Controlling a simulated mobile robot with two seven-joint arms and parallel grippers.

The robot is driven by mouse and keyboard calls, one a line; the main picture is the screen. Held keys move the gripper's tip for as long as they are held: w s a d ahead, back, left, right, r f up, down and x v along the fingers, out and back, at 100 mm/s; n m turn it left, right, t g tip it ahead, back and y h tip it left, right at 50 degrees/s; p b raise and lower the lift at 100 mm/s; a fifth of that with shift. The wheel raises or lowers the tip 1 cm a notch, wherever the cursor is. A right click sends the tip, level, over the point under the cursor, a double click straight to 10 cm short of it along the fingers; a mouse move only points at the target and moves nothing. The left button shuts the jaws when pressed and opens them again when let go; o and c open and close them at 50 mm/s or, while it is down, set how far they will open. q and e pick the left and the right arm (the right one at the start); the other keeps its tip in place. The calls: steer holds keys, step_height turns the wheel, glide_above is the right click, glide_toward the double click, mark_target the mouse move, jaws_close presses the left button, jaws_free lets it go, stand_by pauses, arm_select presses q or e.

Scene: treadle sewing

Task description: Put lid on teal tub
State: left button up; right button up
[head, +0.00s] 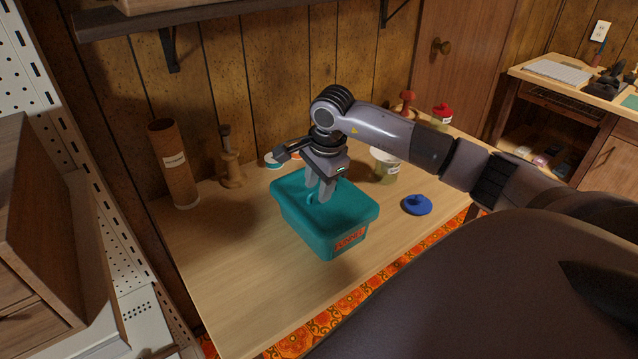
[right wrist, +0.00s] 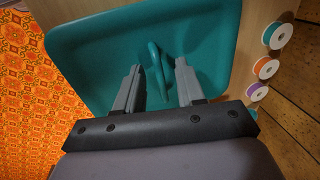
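The teal tub (head: 325,238) stands on the wooden table with an orange-red label on its front wall. A teal lid (head: 345,204) lies over its top and looks level with the rim; I cannot tell whether it is fully seated. The lid also fills much of the right wrist view (right wrist: 95,50), with a raised handle (right wrist: 156,65) near its middle. My right gripper (head: 319,196) reaches down over the lid. Its fingers (right wrist: 158,88) are on either side of the handle, with visible gaps, so it is open. My left gripper is not in view.
A cardboard tube (head: 174,165) and a wooden stand (head: 231,170) are left of the tub. A glass jar (head: 385,170) and a blue round piece (head: 416,205) are to its right. Several thread spools (right wrist: 277,35) lie behind it. The table's front left is clear.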

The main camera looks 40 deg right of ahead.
step_height(320, 180, up, 7)
steer(key=s, duration=0.1)
steer(key=shift+s, duration=0.2)
steer(key=shift+a, duration=0.1)
stand_by(0.6)
